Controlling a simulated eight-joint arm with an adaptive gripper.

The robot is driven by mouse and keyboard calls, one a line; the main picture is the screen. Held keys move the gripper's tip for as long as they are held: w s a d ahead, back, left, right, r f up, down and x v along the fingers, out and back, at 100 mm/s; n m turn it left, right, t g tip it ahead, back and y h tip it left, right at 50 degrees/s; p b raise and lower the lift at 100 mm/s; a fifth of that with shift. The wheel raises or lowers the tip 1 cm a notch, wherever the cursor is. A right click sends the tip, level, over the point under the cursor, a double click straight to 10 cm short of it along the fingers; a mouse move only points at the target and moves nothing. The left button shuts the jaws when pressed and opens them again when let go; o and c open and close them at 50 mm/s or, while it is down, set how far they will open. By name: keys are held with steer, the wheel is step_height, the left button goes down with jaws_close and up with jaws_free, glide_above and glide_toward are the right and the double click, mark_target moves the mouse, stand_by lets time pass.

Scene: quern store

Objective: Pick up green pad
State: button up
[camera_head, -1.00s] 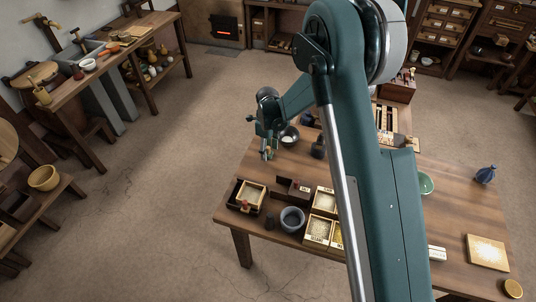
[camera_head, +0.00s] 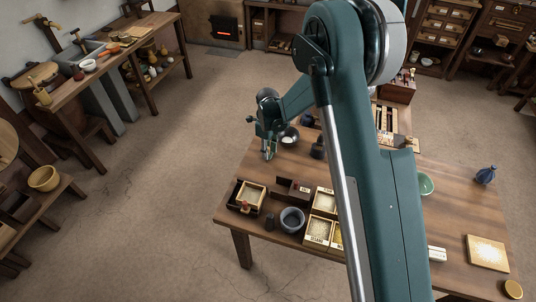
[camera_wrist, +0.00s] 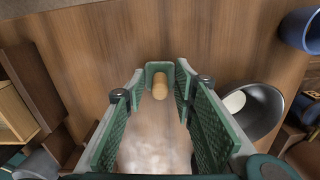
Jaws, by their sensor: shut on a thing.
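The green pad (camera_wrist: 150,69) shows in the wrist view as a small green piece with a tan, rounded wooden knob, at the far end between my fingers. My gripper (camera_wrist: 158,84) is shut on it, with a textured finger on each side. In the head view my gripper (camera_head: 268,153) points down at the far left part of the table, beside a dark bowl. The pad is too small there to make out clearly. I cannot tell whether the pad touches the tabletop.
The dark bowl (camera_wrist: 263,112) with white contents is close to the right finger. A blue cup (camera_wrist: 301,30) is beyond it. Wooden boxes (camera_wrist: 29,85) stand at left. Towards the table's front are a grey-blue pot (camera_head: 292,219) and trays (camera_head: 318,231). Bare wood lies ahead of my fingers.

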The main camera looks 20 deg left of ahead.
steer(key=shift+r, duration=0.15)
steer(key=shift+r+p, duration=0.4)
steer(key=shift+r, duration=4.45)
